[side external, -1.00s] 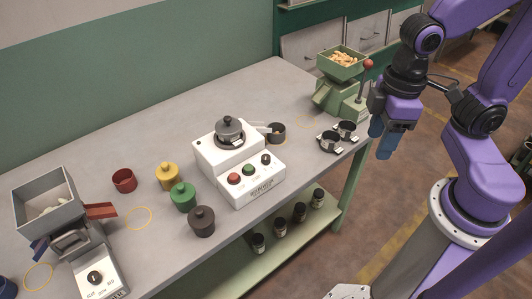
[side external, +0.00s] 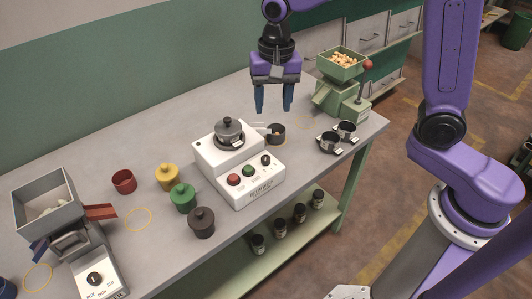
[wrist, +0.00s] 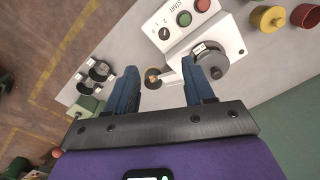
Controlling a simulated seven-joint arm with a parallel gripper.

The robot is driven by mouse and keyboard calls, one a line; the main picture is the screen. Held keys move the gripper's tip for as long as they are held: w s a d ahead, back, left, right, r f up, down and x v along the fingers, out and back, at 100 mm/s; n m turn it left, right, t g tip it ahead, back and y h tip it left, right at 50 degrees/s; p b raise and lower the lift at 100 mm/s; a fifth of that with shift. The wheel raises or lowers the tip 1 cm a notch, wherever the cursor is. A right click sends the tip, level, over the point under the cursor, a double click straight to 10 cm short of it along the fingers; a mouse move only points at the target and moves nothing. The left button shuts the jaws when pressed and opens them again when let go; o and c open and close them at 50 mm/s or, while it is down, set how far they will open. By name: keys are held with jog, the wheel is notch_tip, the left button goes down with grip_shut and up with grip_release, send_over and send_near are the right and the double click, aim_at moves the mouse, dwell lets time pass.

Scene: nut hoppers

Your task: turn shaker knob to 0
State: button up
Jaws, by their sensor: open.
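A grey hopper machine (side external: 48,205) with a red chute stands at the left end of the bench. A black knob (side external: 95,278) sits on its white front panel; the marks beside it are too small to read. This machine is out of the wrist view. My gripper (side external: 273,106) is open and empty, fingers down, above the back right part of the bench, far from that knob. In the wrist view, my fingers (wrist: 160,85) are apart, with a small dark cup below between them.
A white machine (side external: 240,165) with a lidded pot, red and green buttons and a black knob (side external: 266,159) stands mid-bench. Yellow (side external: 167,177), green (side external: 182,198) and dark (side external: 201,223) lidded jars and a red cup (side external: 124,181) stand between the machines. A green grinder (side external: 342,85) is at right.

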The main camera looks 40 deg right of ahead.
aim_at(266, 158)
jog(key=shift+m, duration=0.6)
jog(key=f, duration=0.6)
jog(key=w+f, duration=0.1)
jog(key=f, duration=1)
jog(key=shift+w+a+f, duration=0.25)
jog(key=shift+w+f, duration=0.05)
jog(key=shift+w, duration=0.1)
grip_shut()
